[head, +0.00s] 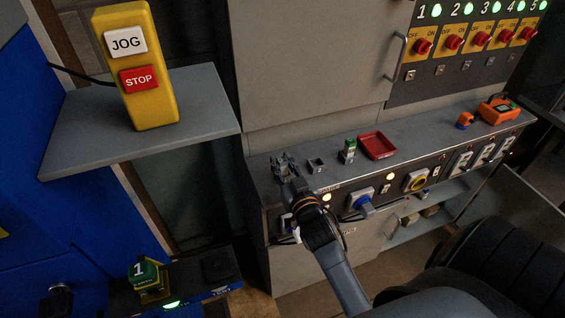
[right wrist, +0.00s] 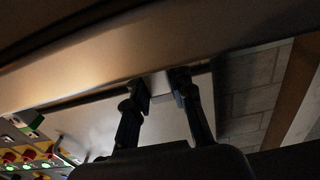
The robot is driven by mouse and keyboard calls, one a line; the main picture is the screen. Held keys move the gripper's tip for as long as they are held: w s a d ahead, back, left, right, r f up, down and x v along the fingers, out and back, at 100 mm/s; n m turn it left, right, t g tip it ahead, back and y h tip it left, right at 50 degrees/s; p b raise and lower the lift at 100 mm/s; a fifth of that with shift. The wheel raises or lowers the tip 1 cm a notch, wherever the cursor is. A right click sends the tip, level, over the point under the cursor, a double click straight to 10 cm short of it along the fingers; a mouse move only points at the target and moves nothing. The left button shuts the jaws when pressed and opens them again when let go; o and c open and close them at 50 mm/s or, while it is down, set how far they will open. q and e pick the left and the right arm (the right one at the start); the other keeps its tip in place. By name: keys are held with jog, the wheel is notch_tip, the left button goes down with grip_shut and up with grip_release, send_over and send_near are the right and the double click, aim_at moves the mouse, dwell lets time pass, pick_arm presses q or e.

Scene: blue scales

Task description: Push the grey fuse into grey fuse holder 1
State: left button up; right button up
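My right gripper (head: 284,160) is over the left end of the grey console top, its fingers pointing away from me. I cannot pick out the grey fuse in either view. My left gripper is out of view.
On the console (head: 420,138) stand a green-topped holder (head: 349,148), a red tray (head: 378,145) and orange devices (head: 497,110). Knobs line its front. A grey shelf (head: 90,135) at left bears a yellow JOG/STOP box (head: 136,62). The cabinet wall (head: 310,60) rises behind the console.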

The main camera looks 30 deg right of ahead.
jog(key=o, duration=0.4)
jog(key=v, duration=0.7)
jog(key=shift+s, duration=0.25)
dwell(0.5)
